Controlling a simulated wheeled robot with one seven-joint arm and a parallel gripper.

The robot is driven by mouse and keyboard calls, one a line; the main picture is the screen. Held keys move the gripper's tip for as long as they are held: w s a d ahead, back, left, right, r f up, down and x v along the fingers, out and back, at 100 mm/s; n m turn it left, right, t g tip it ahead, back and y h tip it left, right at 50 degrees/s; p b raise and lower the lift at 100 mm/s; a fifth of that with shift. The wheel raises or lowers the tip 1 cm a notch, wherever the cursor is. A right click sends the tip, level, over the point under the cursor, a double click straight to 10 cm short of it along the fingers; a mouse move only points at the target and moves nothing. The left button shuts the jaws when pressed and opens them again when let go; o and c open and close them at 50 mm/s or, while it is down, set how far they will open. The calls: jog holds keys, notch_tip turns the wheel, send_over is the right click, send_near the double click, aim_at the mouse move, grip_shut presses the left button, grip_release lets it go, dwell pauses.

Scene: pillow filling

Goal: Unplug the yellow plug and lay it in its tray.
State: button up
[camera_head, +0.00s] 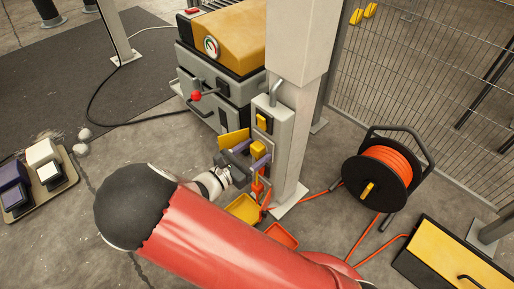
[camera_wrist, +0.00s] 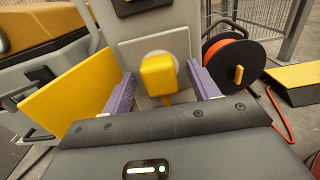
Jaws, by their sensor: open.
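The yellow plug (camera_head: 258,147) sits at a socket on the grey post, and an orange cord shows below it. In the wrist view the yellow plug (camera_wrist: 158,76) stands in front of a pale round socket on a square plate (camera_wrist: 183,43) and appears seated in it. My gripper (camera_head: 254,154) is open, its purple fingers on either side of the plug. In the wrist view my gripper (camera_wrist: 163,88) shows gaps between plug and fingers. A yellow tray (camera_head: 243,208) lies low beside the post, with an orange-red tray (camera_head: 281,235) to its right.
A yellow panel (camera_wrist: 67,100) stands close to the left finger. A grey machine with a yellow top (camera_head: 233,38) is behind the post (camera_head: 292,130). An orange cable reel (camera_head: 384,172) and a yellow-black box (camera_head: 450,255) stand at right. A mesh fence (camera_head: 425,75) closes the back right.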

aim_at(253, 153)
grip_shut()
jog(key=shift+p+v, duration=0.8)
jog(key=shift+v, duration=2.15)
jog(key=shift+s+a, duration=0.1)
jog(key=shift+s+a+r+p, duration=0.5)
jog(key=shift+s+a+p, duration=0.15)
jog(key=shift+s, duration=0.1)
jog(key=shift+s+a+r+p, duration=0.5)
jog(key=shift+s+a+p, duration=0.1)
jog(key=shift+s+a, duration=0.1)
